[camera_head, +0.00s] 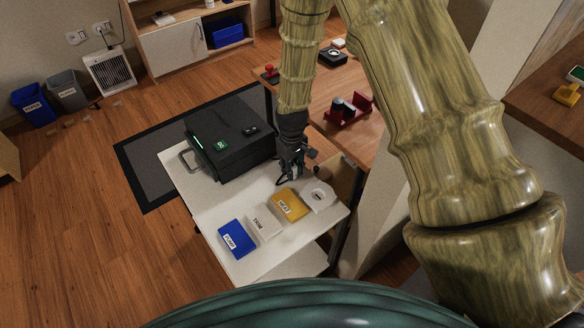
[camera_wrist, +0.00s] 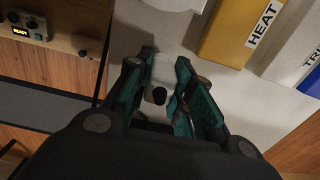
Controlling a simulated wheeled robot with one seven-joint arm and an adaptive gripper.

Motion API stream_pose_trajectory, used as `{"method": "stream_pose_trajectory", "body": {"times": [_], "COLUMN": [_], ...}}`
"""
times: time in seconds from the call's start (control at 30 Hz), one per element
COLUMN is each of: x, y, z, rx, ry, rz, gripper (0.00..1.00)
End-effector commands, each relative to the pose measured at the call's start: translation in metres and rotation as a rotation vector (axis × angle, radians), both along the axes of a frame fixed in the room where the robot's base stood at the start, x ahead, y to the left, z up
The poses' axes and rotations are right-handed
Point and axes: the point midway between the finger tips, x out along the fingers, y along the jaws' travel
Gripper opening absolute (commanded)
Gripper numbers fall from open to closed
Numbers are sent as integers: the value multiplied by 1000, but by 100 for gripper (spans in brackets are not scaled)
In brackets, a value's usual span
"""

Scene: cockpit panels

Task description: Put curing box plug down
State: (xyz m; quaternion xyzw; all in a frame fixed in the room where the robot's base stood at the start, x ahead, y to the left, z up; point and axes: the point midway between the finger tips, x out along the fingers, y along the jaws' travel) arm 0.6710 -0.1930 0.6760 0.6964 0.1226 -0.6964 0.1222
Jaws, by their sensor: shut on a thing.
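My gripper (camera_head: 289,172) is over the white table top (camera_head: 205,200), between the black box and the yellow block. In the wrist view my gripper (camera_wrist: 162,85) has its two dark teal fingers closed around a small pale plug (camera_wrist: 162,70) with a black round end. The plug is too small to make out in the head view. I cannot tell whether it touches the table. The black box (camera_head: 232,135) with a green label and a side handle stands at the table's back; I cannot tell if it is the curing box.
A yellow HEAT block (camera_head: 289,204), a white TRIM block (camera_head: 263,222) and a blue block (camera_head: 237,239) lie along the table front. A white piece with a hole (camera_head: 319,197) lies at right. A wooden table (camera_head: 328,90) with a red holder (camera_head: 348,110) stands behind.

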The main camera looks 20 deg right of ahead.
Motion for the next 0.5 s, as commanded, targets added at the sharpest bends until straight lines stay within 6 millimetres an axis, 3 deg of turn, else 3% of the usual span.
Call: {"method": "stream_pose_trajectory", "body": {"times": [0.5], "x": [0], "y": [0], "z": [-8], "rx": [0], "ry": [0], "rz": [1], "gripper": [0]}}
